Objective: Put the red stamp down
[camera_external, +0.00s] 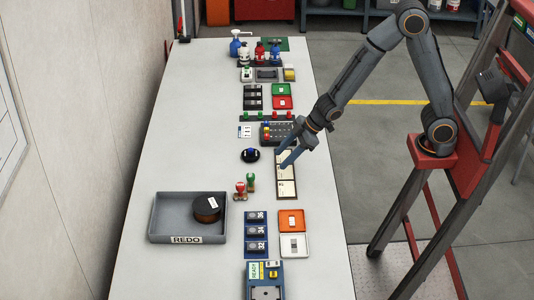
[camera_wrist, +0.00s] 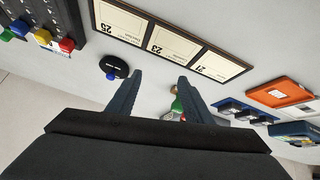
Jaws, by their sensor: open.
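The red stamp (camera_external: 240,190) stands upright on the white table, just right of the grey REDO tray. The green stamp (camera_external: 251,182) stands close beside it, to its right. My gripper (camera_external: 281,158) is open and empty, above the table to the upper right of both stamps and apart from them. In the wrist view, my gripper's two fingers (camera_wrist: 160,76) are spread with bare table between them. The green stamp (camera_wrist: 177,104) shows there beside the right finger, partly hidden; I cannot make out the red stamp clearly in that view.
The grey REDO tray (camera_external: 166,236) holds a dark round spool (camera_external: 207,208). A black round pad with a blue knob (camera_external: 250,155) lies left of my gripper. A framed card strip (camera_external: 286,188) lies below it. Bare table (camera_external: 165,150) lies to the left.

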